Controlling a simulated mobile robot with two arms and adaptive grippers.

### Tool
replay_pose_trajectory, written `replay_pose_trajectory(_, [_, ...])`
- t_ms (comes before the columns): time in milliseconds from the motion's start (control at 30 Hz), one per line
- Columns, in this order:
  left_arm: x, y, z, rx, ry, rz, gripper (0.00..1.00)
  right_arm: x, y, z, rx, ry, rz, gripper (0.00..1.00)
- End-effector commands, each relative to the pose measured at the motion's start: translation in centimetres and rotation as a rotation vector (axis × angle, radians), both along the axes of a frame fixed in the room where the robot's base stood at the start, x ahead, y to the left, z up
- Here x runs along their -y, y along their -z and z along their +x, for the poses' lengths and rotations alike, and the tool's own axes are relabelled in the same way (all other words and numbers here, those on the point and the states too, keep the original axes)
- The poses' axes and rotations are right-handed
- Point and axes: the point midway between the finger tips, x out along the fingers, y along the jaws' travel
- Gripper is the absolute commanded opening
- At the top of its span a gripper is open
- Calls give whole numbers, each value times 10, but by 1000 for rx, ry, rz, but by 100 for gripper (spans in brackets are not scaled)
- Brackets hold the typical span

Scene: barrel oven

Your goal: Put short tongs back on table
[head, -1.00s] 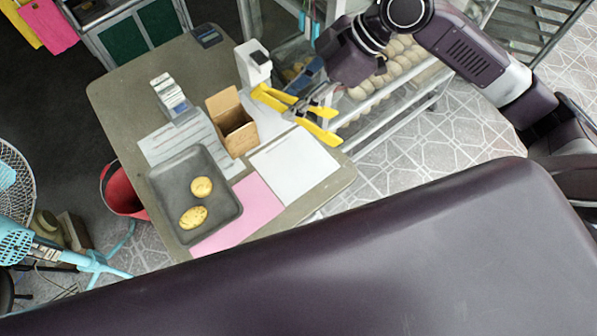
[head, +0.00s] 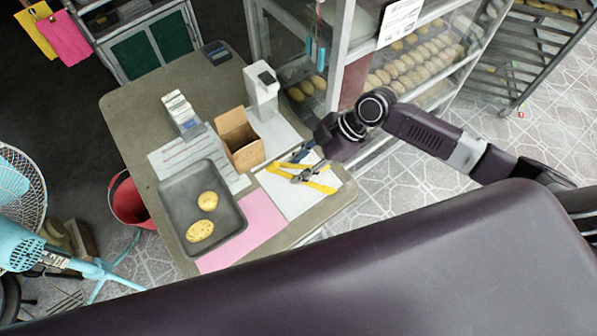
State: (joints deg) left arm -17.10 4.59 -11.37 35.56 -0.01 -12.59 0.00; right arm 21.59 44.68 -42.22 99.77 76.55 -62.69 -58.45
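The short tongs (head: 322,187) show in the head view as a jointed shape with yellow ends and a grey middle. They are at the end of my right gripper (head: 308,163), over the white sheet at the table's right side. The gripper seems shut on them, though its fingertips are small and hard to tell from the tongs. I cannot tell whether the tongs touch the sheet. The table (head: 135,105) has a grey-brown top. My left gripper is not in view.
A glass cabinet (head: 345,60) with bread rises behind. The table's upper left is clear.

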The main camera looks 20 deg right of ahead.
Motion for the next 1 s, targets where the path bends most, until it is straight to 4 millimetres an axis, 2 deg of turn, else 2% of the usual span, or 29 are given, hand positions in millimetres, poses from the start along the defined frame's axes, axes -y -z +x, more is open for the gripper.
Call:
replay_pose_trajectory(300, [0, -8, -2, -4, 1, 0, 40, 0, 37, 0, -1, 2, 0, 26])
replay_pose_trajectory(767, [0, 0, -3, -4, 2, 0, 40, 0, 47, 0, -1, 1, -1, 26])
replay_pose_trajectory(933, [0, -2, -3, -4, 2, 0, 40, 0, 45, 0, -1, 1, -2, 45])
replay_pose_trajectory(1000, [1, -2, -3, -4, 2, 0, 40, 0, 45, 0, -1, 1, -2, 46])
